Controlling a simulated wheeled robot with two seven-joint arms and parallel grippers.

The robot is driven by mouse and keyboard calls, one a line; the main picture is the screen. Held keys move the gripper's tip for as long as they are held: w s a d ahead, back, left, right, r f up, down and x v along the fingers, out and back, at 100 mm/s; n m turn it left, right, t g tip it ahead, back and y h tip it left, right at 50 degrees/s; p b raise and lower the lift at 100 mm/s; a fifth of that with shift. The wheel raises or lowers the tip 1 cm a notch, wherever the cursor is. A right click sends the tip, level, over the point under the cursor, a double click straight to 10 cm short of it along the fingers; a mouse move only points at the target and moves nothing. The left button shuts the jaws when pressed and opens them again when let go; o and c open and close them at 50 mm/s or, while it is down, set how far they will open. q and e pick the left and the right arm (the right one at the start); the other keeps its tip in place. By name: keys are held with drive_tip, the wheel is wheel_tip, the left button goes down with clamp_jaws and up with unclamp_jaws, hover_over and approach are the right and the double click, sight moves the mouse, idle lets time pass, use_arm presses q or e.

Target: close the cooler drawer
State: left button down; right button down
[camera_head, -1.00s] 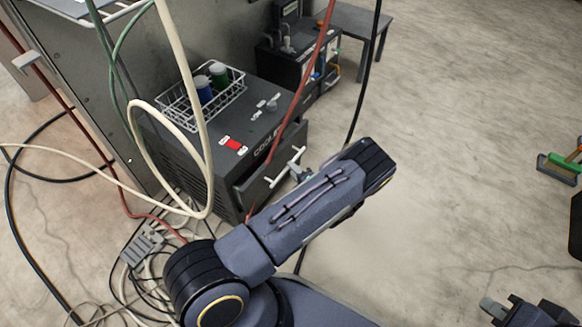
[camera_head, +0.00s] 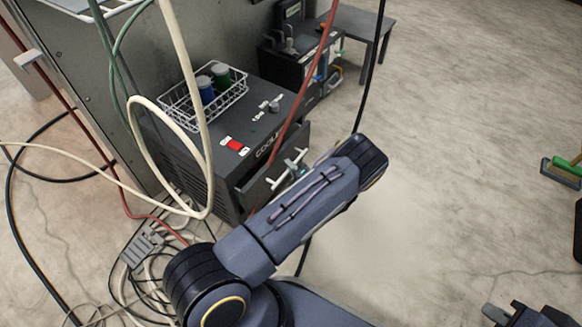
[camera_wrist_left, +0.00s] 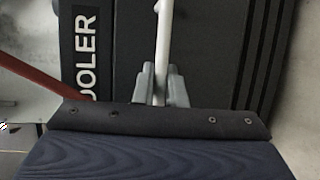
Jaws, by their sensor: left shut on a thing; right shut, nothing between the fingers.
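The cooler (camera_head: 262,105) is a dark box at the middle left of the head view, with a red switch on top. Its drawer (camera_head: 250,196) has a dark front that appears to stand a little out from the body. A white bar handle (camera_head: 273,183) is on the drawer front; it also shows in the wrist view (camera_wrist_left: 164,35). My left gripper (camera_head: 297,171) is at the handle, and the wrist view shows its grey fingers (camera_wrist_left: 161,82) shut on the white bar. My forearm hides part of the drawer front. My right gripper (camera_head: 506,314) is shut and empty at the lower right.
A wire basket (camera_head: 205,97) with a blue and a green container sits on the cooler. A looped cream hose (camera_head: 137,137) and a red hose (camera_head: 293,108) hang in front of it. Cables and a power strip (camera_head: 143,243) lie at left. Floor on the right is mostly clear.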

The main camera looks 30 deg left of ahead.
use_arm(q)
drive_tip(key=a, duration=0.4)
drive_tip(key=shift+w, duration=0.15)
drive_tip(key=shift+a, duration=0.1)
drive_tip(key=c, duration=1.5)
unclamp_jaws()
drive_tip(key=shift+a+r, duration=0.1)
drive_tip(key=p, duration=0.3)
approach(281, 162)
drive_tip(key=shift+f+x, duration=0.15)
drive_tip(key=shift+x, duration=0.55)
drive_tip(key=shift+f+x, duration=0.15)
drive_tip(key=shift+x, duration=0.55)
